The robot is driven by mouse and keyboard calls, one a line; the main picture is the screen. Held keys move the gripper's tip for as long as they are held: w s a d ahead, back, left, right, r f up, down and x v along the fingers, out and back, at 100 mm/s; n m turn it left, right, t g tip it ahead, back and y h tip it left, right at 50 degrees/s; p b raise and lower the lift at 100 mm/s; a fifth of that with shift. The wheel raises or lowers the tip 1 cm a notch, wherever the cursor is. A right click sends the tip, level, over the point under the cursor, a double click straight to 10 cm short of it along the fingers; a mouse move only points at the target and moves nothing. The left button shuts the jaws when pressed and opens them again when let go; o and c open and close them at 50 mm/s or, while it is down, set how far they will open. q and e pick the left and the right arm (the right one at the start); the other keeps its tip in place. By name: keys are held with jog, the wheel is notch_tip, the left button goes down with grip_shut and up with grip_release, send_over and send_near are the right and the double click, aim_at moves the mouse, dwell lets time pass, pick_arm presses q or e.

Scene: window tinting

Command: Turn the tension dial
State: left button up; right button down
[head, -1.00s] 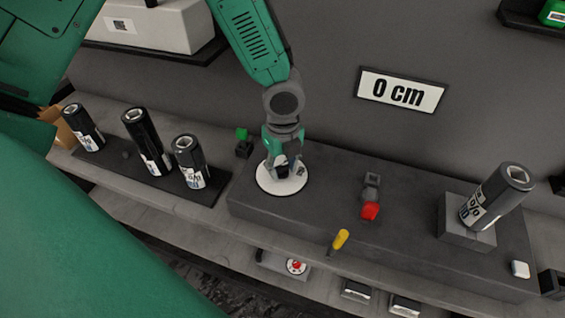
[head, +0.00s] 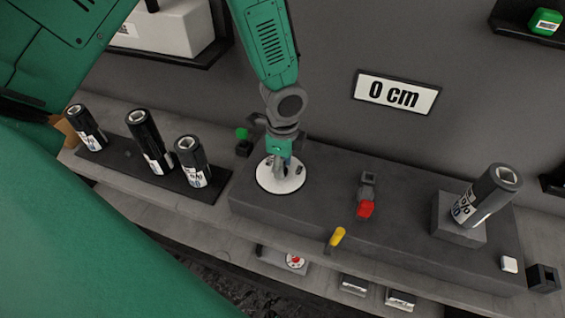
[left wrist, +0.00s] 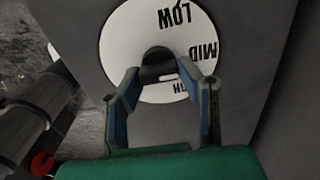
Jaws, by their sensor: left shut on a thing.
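The tension dial (head: 265,181) is a round white plate on the dark grey machine block, with my left gripper (head: 281,172) pointing down over its middle. In the left wrist view the dial (left wrist: 150,30) carries the words LOW and MID and a partly hidden word ending in H. A dark knob (left wrist: 158,62) stands at its centre. The fingers of the left gripper (left wrist: 160,80) are around this knob and shut on it. The exact contact is partly hidden. My right gripper is not in view.
The block (head: 320,215) also bears a red-tipped switch (head: 366,209), a yellow lever (head: 336,238) and a film roll (head: 490,195) at the right. Several dark rolls (head: 148,140) stand on the left. A sign (head: 397,93) on the wall reads 0 cm.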

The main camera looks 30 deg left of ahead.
aim_at(285, 170)
pick_arm(q)
jog(key=shift+w+d, duration=0.1)
dwell(0.4)
jog(key=o, duration=1.1)
jog(key=shift+o, duration=0.2)
jog(key=shift+w, duration=0.1)
jog(key=shift+d, duration=0.1)
jog(key=shift+r, duration=0.45)
notch_tip(285, 170, up, 11)
jog(key=shift+f, duration=0.1)
